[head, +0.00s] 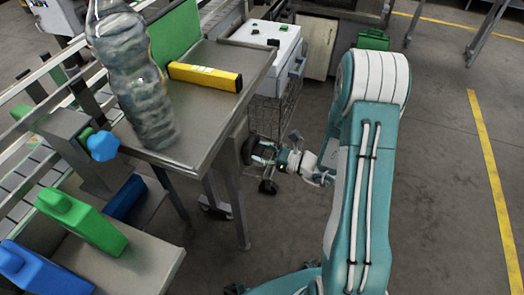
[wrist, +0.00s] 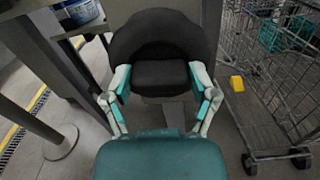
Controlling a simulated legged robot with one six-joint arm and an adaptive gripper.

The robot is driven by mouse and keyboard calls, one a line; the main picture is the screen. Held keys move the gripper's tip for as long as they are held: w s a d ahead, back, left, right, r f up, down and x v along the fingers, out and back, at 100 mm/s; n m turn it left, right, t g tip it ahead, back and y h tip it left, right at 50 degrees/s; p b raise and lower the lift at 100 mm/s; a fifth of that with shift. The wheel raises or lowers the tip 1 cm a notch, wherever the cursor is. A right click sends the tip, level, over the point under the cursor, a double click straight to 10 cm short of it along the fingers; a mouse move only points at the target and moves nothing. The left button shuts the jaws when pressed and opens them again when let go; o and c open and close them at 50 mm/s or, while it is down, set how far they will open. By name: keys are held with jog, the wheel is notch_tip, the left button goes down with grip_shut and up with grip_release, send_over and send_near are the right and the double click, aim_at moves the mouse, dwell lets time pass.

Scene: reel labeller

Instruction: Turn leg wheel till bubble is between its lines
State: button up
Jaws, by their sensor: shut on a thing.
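The leg wheel (wrist: 150,40) is a dark, rounded knob in the wrist view. It also shows in the head view (head: 249,150), low beside the metal table. My gripper (wrist: 160,80) has its two fingers closed on opposite sides of the wheel; in the head view my gripper (head: 272,157) reaches it from the right. A yellow spirit level (head: 205,76) lies on the table top (head: 205,115). The bubble and its lines are too small to make out. The wheel's far side is hidden in the wrist view.
A large clear bottle (head: 145,85) stands on the table, near a green panel (head: 175,35). Green (head: 85,220) and blue (head: 40,268) jugs are at lower left. A wire cart (wrist: 262,75) stands close on the wrist view's right. Open floor (head: 440,180) lies right of my arm.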

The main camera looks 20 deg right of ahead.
jog(key=shift+a+f+n, duration=0.2)
jog(key=shift+n, duration=0.2)
jog(key=o, duration=1)
jog(key=shift+o, duration=0.2)
jog(key=shift+w+a, duration=0.15)
jog(key=shift+a, duration=0.15)
jog(key=shift+s+d, duration=0.2)
jog(key=shift+d, duration=0.4)
jog(key=v, duration=1.1)
jog(key=shift+a, duration=0.1)
